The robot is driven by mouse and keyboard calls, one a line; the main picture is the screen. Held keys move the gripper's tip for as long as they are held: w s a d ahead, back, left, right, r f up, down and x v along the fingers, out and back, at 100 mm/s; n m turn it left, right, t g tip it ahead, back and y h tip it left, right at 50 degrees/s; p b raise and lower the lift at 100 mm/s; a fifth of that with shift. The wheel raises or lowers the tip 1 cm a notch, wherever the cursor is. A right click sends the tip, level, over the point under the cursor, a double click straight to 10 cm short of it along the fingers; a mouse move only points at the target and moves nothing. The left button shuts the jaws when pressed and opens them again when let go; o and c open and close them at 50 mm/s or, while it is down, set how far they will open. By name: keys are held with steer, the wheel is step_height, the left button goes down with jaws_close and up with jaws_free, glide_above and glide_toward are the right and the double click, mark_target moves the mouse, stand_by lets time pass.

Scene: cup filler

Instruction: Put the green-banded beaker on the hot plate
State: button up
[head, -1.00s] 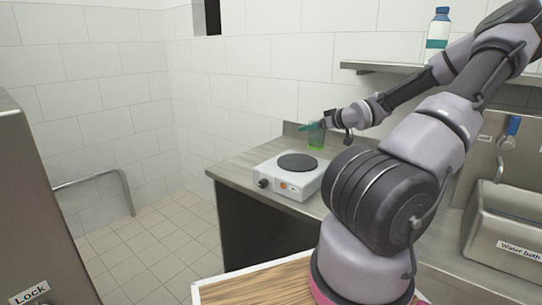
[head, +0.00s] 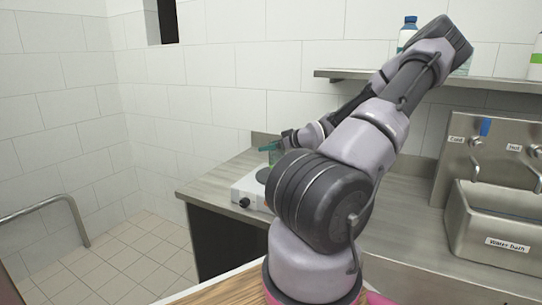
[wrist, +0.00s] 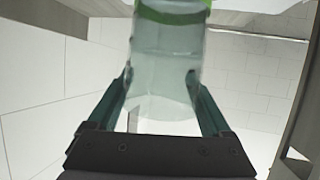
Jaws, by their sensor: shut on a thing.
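The clear greenish beaker with a bright green band (wrist: 172,18) is between the two teal fingers of my gripper (wrist: 163,95) in the wrist view, and the gripper is shut on it. In the head view my gripper (head: 272,147) and the beaker (head: 275,157) are small and partly hidden behind my own arm. The white hot plate (head: 240,194) with a round dark top stands on the counter, its right part hidden by my arm. The beaker appears at the back of the dark top; I cannot tell whether it touches it.
The grey counter (head: 213,178) ends at the left, beside open floor. A metal water bath sink (head: 505,225) with taps is at right. A metal rail (head: 75,215) is at far left.

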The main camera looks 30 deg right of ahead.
mark_target(272, 153)
steer(key=shift+f, duration=1.6)
steer(key=shift+f, duration=0.15)
steer(key=o, duration=1.3)
